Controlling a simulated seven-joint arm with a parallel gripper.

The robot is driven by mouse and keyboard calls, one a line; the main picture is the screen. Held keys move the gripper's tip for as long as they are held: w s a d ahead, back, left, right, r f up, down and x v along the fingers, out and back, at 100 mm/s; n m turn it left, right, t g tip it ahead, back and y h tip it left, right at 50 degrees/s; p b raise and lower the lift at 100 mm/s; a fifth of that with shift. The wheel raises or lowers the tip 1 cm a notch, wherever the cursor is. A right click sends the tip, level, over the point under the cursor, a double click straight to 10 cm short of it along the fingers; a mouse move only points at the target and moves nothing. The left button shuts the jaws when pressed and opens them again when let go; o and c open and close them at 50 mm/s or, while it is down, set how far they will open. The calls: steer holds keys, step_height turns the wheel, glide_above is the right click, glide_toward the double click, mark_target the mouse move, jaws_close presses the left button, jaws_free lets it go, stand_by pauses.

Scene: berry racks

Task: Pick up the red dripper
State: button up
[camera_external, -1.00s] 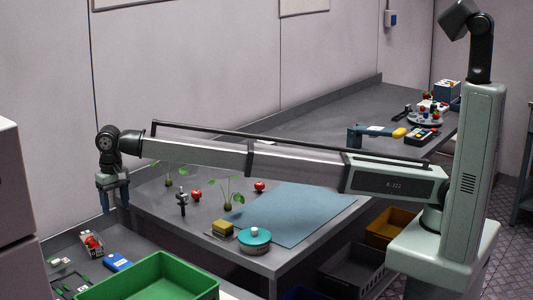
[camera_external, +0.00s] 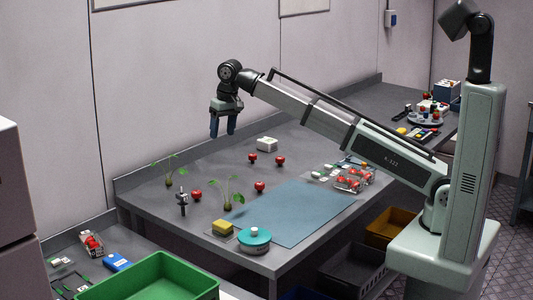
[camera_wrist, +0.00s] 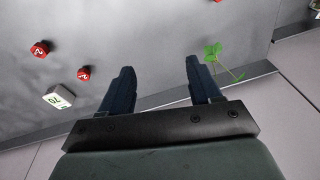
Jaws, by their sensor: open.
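Several small red pieces that look like drippers lie on the grey table. Two are near the back, a left one (camera_external: 252,159) and a right one (camera_external: 280,160). Another red piece (camera_external: 260,186) lies by the blue mat and one more (camera_external: 196,195) is further left. In the wrist view two red pieces marked "2" show at the left, one farther (camera_wrist: 40,49) and one nearer (camera_wrist: 84,73). I cannot tell which is the task's dripper. My gripper (camera_external: 222,134) is open and empty, pointing down above the table's back left; its fingers show in the wrist view (camera_wrist: 160,66).
A white block (camera_external: 266,144) stands behind the red pieces. Seedlings (camera_external: 227,192) and a dark upright tool (camera_external: 182,201) are at left. A rack with red items (camera_external: 352,180) is at right. A yellow block (camera_external: 222,227), turquoise-lidded tub (camera_external: 254,240) and green crate (camera_external: 155,285) are in front.

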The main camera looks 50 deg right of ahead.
steer(key=s+d+f+n, duration=0.1)
steer(key=s+d+n, duration=0.2)
steer(key=s+n, duration=0.3)
steer(key=n+g, duration=0.2)
steer(key=n, duration=1.4)
glide_above(260, 183)
step_height(260, 183, down, 2)
steer(key=f, duration=0.1)
steer(key=shift+h, duration=0.3)
steer(key=shift+a+f, duration=0.1)
steer(key=shift+f, duration=6.2)
steer(key=c, duration=1.1)
steer(key=shift+r, duration=0.15)
